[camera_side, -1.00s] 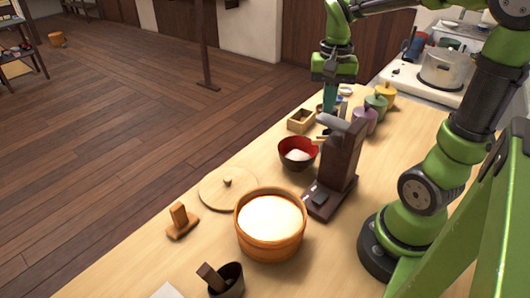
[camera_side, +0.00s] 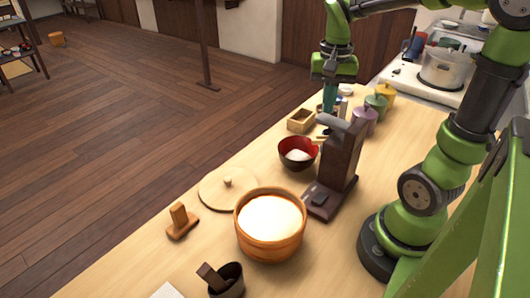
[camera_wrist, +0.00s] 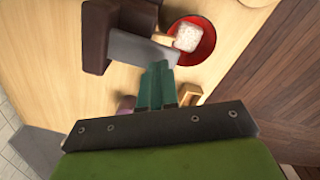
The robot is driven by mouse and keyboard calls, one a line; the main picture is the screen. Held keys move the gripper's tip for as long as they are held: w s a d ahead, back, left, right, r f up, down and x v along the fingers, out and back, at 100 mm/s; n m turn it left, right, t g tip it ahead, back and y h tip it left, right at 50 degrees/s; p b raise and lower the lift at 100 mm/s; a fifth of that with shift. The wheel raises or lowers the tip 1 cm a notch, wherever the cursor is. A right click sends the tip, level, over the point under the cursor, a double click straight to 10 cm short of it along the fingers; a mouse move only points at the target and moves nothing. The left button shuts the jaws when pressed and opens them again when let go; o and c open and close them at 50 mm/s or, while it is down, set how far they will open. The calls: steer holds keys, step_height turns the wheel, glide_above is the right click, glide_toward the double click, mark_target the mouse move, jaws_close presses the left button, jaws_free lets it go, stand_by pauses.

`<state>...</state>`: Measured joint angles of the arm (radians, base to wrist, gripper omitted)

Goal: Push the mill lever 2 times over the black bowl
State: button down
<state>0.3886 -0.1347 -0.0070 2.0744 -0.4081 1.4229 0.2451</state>
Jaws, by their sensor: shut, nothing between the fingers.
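The mill (camera_side: 340,165) is a dark brown upright stand on the wooden table, with a grey lever (camera_side: 333,121) sticking out to the left near its top. The black bowl (camera_side: 297,160), red inside with white rice in it, sits on the table just left of the mill. In the wrist view the lever (camera_wrist: 140,52) reaches from the mill (camera_wrist: 100,35) toward the bowl (camera_wrist: 207,45). My gripper (camera_side: 329,108) is shut and empty, pointing down right by the lever. Its teal fingertips (camera_wrist: 157,70) overlap the lever's edge in the wrist view; I cannot tell whether they touch.
A tub of rice (camera_side: 270,250), a round lid (camera_side: 228,207), a wooden paddle stand (camera_side: 180,225) and a dark cup (camera_side: 228,285) stand nearer the camera. A small wooden box (camera_side: 301,117) and several coloured jars (camera_side: 376,103) are behind the mill.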

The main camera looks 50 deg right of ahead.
mark_target(326, 117)
steer(key=shift+f, duration=0.15)
stand_by(0.5)
steer(key=shift+f, duration=1.75)
steer(key=shift+r, duration=1.95)
steer(key=shift+f, duration=0.1)
steer(key=shift+f, duration=1.85)
steer(key=shift+r, duration=1.95)
